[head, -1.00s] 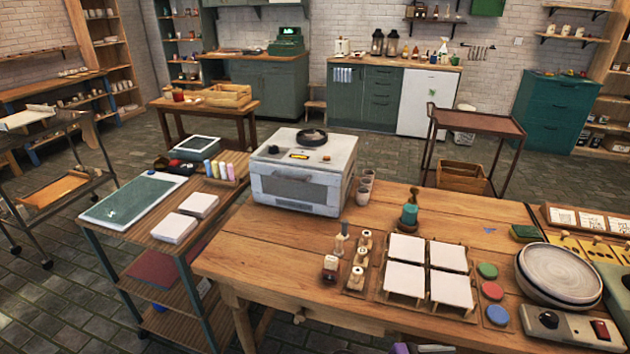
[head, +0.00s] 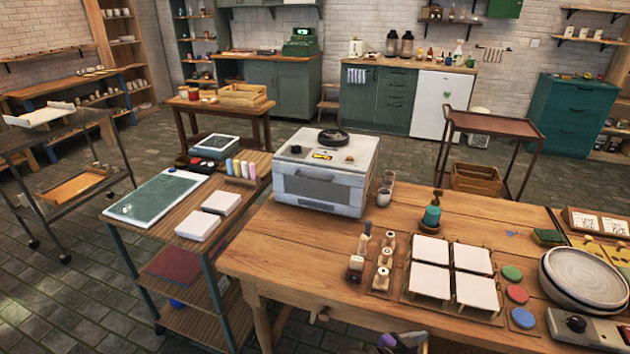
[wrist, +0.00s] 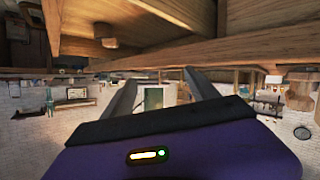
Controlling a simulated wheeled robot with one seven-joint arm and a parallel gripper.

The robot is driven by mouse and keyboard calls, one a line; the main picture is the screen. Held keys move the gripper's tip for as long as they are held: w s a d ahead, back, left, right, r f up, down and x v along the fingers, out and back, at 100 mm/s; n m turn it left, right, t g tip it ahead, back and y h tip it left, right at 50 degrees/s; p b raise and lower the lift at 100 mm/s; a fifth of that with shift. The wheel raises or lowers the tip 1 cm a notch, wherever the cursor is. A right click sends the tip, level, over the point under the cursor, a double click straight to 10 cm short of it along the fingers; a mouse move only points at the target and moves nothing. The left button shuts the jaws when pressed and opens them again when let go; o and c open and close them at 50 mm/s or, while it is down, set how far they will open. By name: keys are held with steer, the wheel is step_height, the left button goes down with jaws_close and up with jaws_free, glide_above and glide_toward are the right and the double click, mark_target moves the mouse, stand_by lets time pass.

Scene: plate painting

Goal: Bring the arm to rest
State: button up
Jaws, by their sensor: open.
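My gripper (wrist: 160,82) shows in the wrist view with its two dark fingers spread apart and nothing between them. The wrist view is upside down, and the underside of a wooden table (wrist: 250,48) fills its upper part, close to the fingers. In the head view only a small purple and dark part of my arm (head: 400,343) shows at the bottom edge, in front of the table's near edge. The rest of the arm is out of that view.
The wooden worktable (head: 262,245) carries a grey kiln-like box (head: 322,190), white tiles (head: 430,281), coloured discs (head: 517,294) and a large bowl (head: 588,278). A shelved cart (head: 262,162) stands to the left.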

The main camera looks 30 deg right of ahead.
steer(key=w+a+f+n+t+y+b, duration=0.1)
steer(key=w+a+f+n+t+y, duration=0.35)
steer(key=a+n+t, duration=0.3)
steer(key=s+a+n+t+y+b, duration=0.1)
steer(key=a+n+t+y+b, duration=0.1)
steer(key=a+n+t+y, duration=0.5)
steer(key=s+a+r+b, duration=0.1)
steer(key=s+a+r, duration=0.2)
steer(key=s+r, duration=0.2)
steer(key=s+a+r+n+t+y+b, duration=0.1)
steer(key=s+a+r+b, duration=0.1)
steer(key=s+r, duration=0.3)
steer(key=s+a+r+n+t+y+b, duration=0.1)
steer(key=s+a+r, duration=0.3)
steer(key=s, duration=0.8)
steer(key=shift+a+r+b, duration=0.4)
steer(key=shift+a+b, duration=0.15)
steer(key=shift+s, duration=0.15)
